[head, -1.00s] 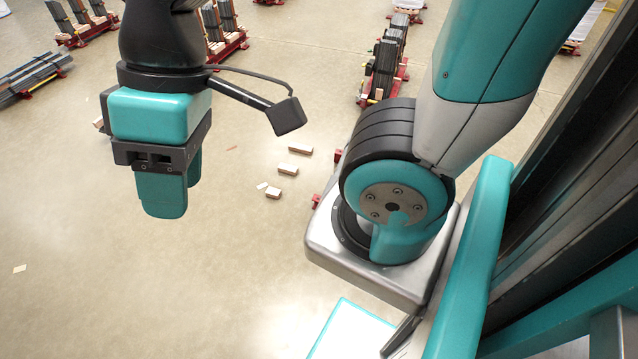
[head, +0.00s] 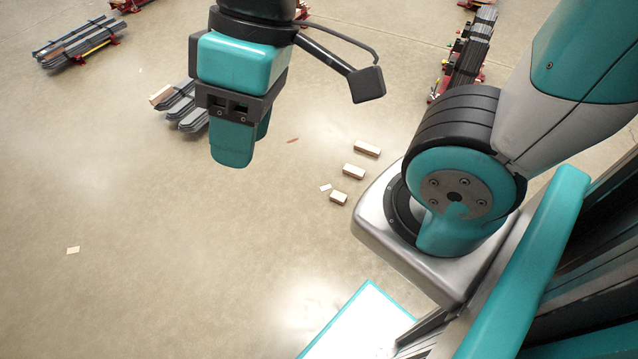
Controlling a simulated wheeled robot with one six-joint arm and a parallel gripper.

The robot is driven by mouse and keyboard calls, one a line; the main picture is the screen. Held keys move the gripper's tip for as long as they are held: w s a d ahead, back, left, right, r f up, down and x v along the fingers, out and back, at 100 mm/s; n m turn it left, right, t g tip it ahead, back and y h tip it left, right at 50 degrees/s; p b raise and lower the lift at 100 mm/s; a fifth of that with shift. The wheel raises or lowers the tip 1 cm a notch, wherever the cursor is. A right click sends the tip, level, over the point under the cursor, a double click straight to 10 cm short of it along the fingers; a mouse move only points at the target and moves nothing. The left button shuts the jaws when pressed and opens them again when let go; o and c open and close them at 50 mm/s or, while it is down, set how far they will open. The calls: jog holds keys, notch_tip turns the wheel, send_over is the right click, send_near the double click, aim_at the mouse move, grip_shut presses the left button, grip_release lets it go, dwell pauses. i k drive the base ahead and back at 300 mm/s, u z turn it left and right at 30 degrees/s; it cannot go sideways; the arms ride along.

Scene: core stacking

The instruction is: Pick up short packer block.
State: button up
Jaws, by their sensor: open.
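Several small wooden blocks lie apart on the floor in the middle of the head view: one at the far end (head: 367,149), one in the middle (head: 353,172) and a shorter-looking one (head: 338,198) nearest my base. The shortest one looks most like the short packer block, though I cannot be sure. My gripper (head: 240,145) hangs to the left of these blocks in the picture, high above the floor. Its teal fingers overlap in this view, and nothing shows between them. It touches no block.
Grey profiles with a wooden block at one end (head: 178,106) lie behind my gripper. A longer profile stack (head: 75,48) sits at upper left. A loaded red rack (head: 467,60) stands at upper right. Scraps of paper (head: 73,250) lie on the floor.

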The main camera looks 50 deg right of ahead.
aim_at(339, 197)
jog(key=i, duration=3.1)
jog(key=z, duration=2.65)
